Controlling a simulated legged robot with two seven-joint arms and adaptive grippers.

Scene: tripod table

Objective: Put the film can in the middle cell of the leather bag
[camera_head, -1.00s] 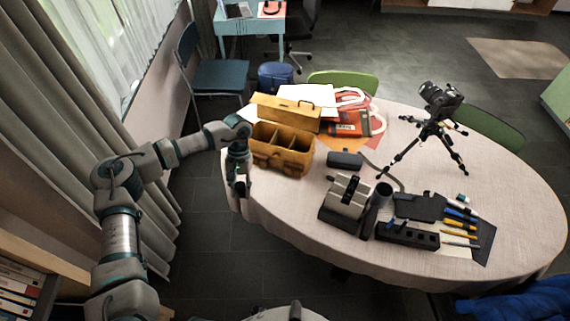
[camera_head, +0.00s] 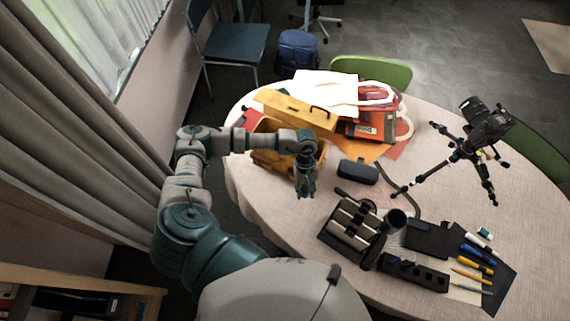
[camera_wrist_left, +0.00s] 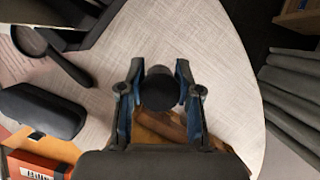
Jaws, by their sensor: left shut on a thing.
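My left gripper (camera_head: 305,192) hangs fingers down by the right front of the leather bag (camera_head: 262,160), whose cells my forearm partly covers in the head view. In the left wrist view the gripper (camera_wrist_left: 160,72) is shut on a dark round film can (camera_wrist_left: 159,92), one finger at each side. The can is too small to tell in the head view. The bag is tan with its lid (camera_head: 298,108) folded back. Part of its brown leather (camera_wrist_left: 160,128) shows behind the can in the wrist view. I cannot tell whether can and bag touch. My right gripper is not in view.
A black case (camera_head: 358,171) lies right of the bag. Orange-red packs and white sheets (camera_head: 328,90) lie behind the bag. The table's front left is clear.

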